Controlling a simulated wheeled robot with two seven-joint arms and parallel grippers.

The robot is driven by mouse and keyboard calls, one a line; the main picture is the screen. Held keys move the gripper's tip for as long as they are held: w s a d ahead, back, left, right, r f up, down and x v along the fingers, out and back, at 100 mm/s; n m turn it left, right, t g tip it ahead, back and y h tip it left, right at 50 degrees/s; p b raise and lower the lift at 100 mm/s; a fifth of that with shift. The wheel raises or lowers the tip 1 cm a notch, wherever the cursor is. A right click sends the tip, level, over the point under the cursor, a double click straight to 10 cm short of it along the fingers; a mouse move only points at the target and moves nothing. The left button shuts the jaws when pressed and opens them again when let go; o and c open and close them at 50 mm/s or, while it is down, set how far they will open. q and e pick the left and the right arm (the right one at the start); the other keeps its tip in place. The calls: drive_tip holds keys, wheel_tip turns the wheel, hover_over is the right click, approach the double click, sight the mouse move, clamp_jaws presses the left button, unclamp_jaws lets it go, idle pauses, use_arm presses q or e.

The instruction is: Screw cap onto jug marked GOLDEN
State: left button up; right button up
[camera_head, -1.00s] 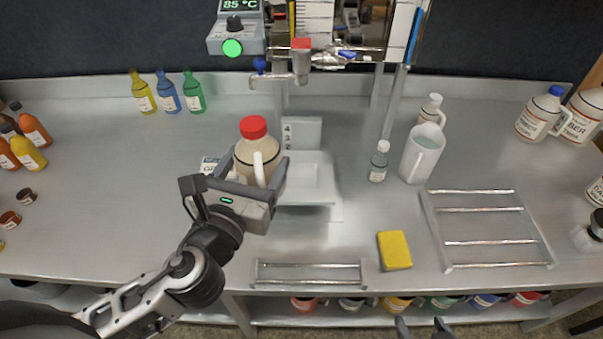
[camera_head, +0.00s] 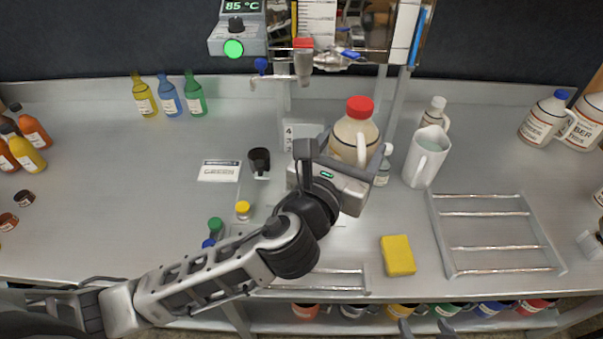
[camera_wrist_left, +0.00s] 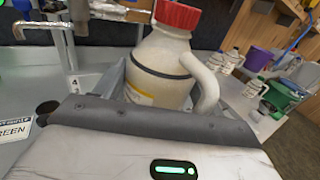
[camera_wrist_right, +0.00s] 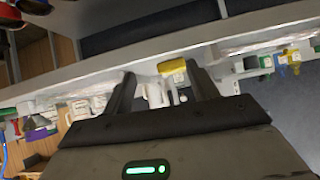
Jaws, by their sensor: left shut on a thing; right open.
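A cream jug with a red cap (camera_head: 354,135) is held upright by my left gripper (camera_head: 338,172), in the middle of the head view. The red cap sits on the jug's neck. My left gripper is shut around the jug's body; the jug also shows in the left wrist view (camera_wrist_left: 165,70), with its handle to the right. Its label is mostly hidden, and I cannot read GOLDEN on it. My right gripper (camera_wrist_right: 163,85) is open and empty, low at the front edge.
A white pitcher (camera_head: 425,160) and small bottles stand right of the held jug. A wire rack (camera_head: 490,235) and yellow sponge (camera_head: 397,255) lie front right. More jugs (camera_head: 543,120) are back right. The left bench middle is clear.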

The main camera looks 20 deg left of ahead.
use_arm(q)
drive_tip(key=w+a+f+b, duration=0.2)
drive_tip(key=w+a+f, duration=0.5)
drive_tip(key=a, duration=0.3)
drive_tip(key=shift+w+a+f+b, duration=0.15)
drive_tip(key=shift+w+f+b, duration=0.25)
drive_tip(key=shift+f, duration=0.35)
use_arm(e)
drive_tip(key=shift+a+f, duration=0.4)
drive_tip(key=shift+f, duration=0.05)
use_arm(q)
drive_tip(key=shift+f, duration=0.1)
use_arm(e)
drive_tip(key=shift+f, duration=0.1)
use_arm(q)
drive_tip(key=f+b, duration=0.1)
drive_tip(key=f, duration=0.2)
drive_tip(key=shift+w+a+f+b, duration=0.15)
drive_tip(key=shift+a+b, duration=0.2)
drive_tip(key=shift+b, duration=0.05)
drive_tip(key=shift+f, duration=0.4)
drive_tip(key=shift+r, duration=0.1)
use_arm(e)
drive_tip(key=shift+w+f+m+y, duration=0.15)
drive_tip(key=shift+f+m+y, duration=0.1)
drive_tip(key=shift+m+y, duration=0.05)
